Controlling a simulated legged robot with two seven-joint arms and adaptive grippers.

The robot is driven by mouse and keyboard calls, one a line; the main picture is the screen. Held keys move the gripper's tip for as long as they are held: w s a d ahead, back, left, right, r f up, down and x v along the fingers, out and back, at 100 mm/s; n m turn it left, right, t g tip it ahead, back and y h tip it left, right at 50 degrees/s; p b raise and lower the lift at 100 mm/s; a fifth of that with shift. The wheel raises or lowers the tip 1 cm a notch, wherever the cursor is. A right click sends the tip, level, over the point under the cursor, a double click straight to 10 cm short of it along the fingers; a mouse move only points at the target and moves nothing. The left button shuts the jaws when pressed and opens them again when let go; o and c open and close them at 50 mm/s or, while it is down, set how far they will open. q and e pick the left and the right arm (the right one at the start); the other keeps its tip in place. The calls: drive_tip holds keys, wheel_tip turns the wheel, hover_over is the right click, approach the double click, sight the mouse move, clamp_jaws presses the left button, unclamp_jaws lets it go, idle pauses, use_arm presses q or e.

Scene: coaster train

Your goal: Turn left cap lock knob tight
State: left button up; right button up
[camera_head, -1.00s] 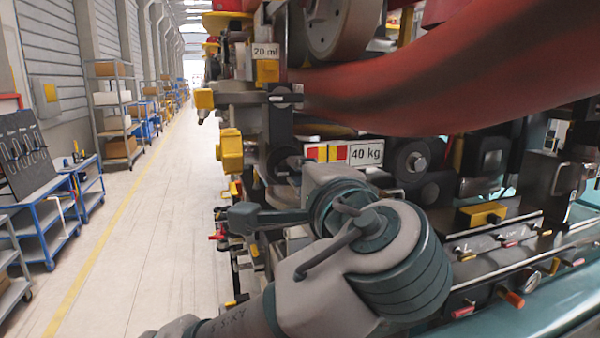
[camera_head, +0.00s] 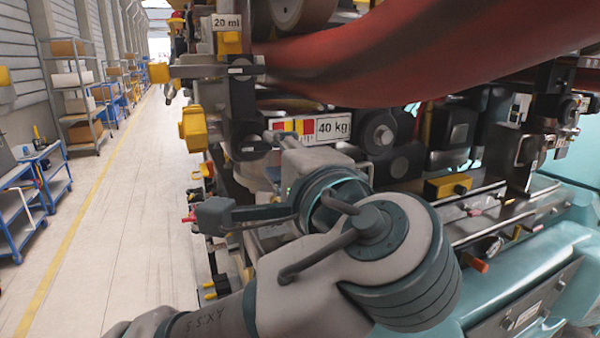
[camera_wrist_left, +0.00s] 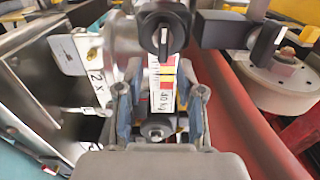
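A black knob (camera_wrist_left: 162,38) with a raised grip bar is at the top centre of the left wrist view, beyond my fingertips. A second black knob (camera_wrist_left: 266,42) with a pale mark is at upper right. Two dark knobs with white marks show in the head view, one upper (camera_head: 241,68) and one lower (camera_head: 248,149). I cannot tell which is the left cap lock knob. My left gripper (camera_wrist_left: 160,98) is open, its fingers apart in front of the 40 kg label (camera_wrist_left: 163,84), with nothing visibly gripped. My right gripper is out of view.
A thick red tube (camera_head: 430,60) crosses above my left arm. The 40 kg label also shows in the head view (camera_head: 332,127). Yellow blocks (camera_head: 193,128) stick out at the machine's left. The aisle floor (camera_head: 120,220) is clear, with blue carts (camera_head: 45,178) beyond.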

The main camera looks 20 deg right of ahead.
use_arm(q)
drive_tip(key=s, duration=0.7)
drive_tip(key=shift+s+d, duration=0.25)
drive_tip(key=shift+s, duration=0.1)
drive_tip(key=shift+w+f, duration=0.1)
